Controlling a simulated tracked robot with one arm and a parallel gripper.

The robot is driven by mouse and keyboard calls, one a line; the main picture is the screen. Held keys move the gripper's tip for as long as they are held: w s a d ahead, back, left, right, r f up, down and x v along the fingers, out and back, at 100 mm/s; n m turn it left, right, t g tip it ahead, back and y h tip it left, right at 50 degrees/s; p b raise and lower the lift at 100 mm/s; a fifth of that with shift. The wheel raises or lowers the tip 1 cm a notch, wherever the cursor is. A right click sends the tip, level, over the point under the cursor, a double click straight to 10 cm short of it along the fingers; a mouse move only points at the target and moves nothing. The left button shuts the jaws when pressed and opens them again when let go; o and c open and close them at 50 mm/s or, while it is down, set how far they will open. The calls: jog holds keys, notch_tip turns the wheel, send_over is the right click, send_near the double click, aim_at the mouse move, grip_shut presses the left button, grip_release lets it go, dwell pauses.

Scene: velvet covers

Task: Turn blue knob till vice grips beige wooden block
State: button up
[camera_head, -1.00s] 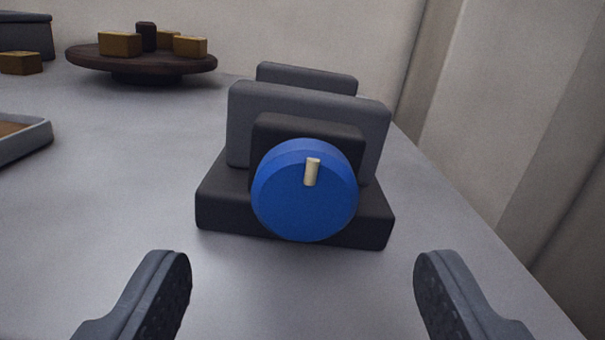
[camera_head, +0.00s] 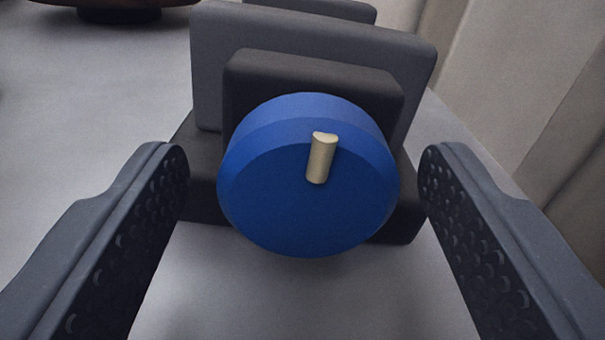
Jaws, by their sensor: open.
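The blue knob (camera_head: 290,205) is a thick round disc facing me, on the front of the vice. A short beige marker (camera_head: 322,158) stands on its face, a little above and right of the middle. The vice has a dark base (camera_head: 205,200), a dark block (camera_head: 310,75) behind the knob and a grey front jaw (camera_head: 310,32). Part of the rear jaw (camera_head: 340,9) shows at the top edge. My gripper (camera_head: 303,170) is open, one finger on each side of the knob, with a gap on both sides. No beige wooden block can be made out; the front jaw hides the space behind it.
A dark round stand (camera_head: 120,5) is cut off at the top left. The grey table (camera_head: 70,110) is clear to the left of the vice. Pale drapery (camera_head: 530,100) hangs to the right, beyond the table's edge.

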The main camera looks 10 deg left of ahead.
jog(key=c, duration=1)
jog(key=shift+a+r, duration=0.25)
jog(key=shift+a, duration=0.2)
jog(key=shift+d+f, duration=0.25)
jog(key=m+p, duration=0.2)
jog(key=m, duration=0.2)
jog(key=shift+d+r, duration=0.1)
jog(key=m+p, duration=0.1)
jog(key=m, duration=0.2)
jog(key=shift+d+m+p, duration=0.1)
jog(key=shift+m+p, duration=0.2)
jog(key=shift+p, duration=0.05)
jog(key=m+p, duration=0.2)
jog(key=m, duration=0.3)
jog(key=shift+w+d+p, duration=0.1)
jog(key=shift+d+p, duration=0.05)
jog(key=shift+p, duration=0.2)
jog(key=shift+f+m+p, duration=0.15)
jog(key=shift+m+p, duration=0.3)
jog(key=shift+m, duration=0.3)
jog(key=shift+f+m+p, duration=0.15)
jog(key=shift+m+p, duration=0.25)
jog(key=shift+m, duration=0.35)
